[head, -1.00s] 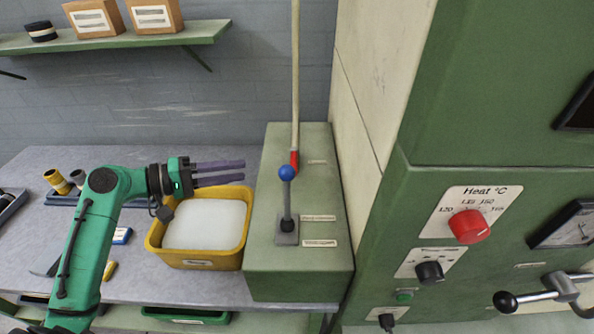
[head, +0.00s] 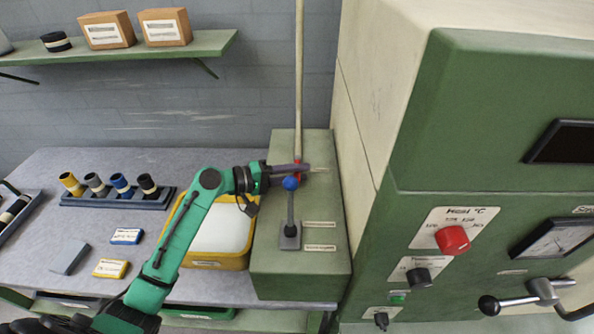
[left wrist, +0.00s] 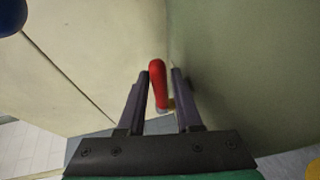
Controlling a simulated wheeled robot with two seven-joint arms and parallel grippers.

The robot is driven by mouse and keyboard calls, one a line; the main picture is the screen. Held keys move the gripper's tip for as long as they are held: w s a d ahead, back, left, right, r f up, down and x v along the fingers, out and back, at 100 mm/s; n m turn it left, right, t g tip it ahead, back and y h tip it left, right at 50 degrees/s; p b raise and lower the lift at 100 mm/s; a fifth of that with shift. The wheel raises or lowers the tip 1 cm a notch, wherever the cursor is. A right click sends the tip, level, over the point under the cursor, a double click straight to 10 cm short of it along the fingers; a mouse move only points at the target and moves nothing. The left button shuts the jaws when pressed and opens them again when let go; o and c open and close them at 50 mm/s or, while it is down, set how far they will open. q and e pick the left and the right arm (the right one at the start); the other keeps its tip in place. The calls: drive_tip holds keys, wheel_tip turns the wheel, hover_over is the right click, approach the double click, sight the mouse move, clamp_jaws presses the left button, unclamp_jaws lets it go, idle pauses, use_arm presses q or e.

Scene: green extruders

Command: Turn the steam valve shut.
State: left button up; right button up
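The steam valve appears to be the red handle (head: 298,165) at the foot of the pale vertical pipe; its far side is hidden by my gripper. My left gripper (head: 308,168) reaches over the green cabinet to it, just behind the blue knob. In the left wrist view the red handle (left wrist: 158,85) stands between the two fingers of my left gripper (left wrist: 160,76). The fingers are apart, with a narrow gap on either side of the handle. My right gripper is in neither view.
A lever with a blue knob (head: 290,183) stands on the green cabinet (head: 300,275) close in front of my left gripper. A yellow bin (head: 212,263) of white material sits under my left arm. The green machine (head: 480,120) rises at the right.

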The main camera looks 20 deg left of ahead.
use_arm(q)
clamp_jaws()
drive_tip(key=shift+f, duration=0.1)
idle(1.2)
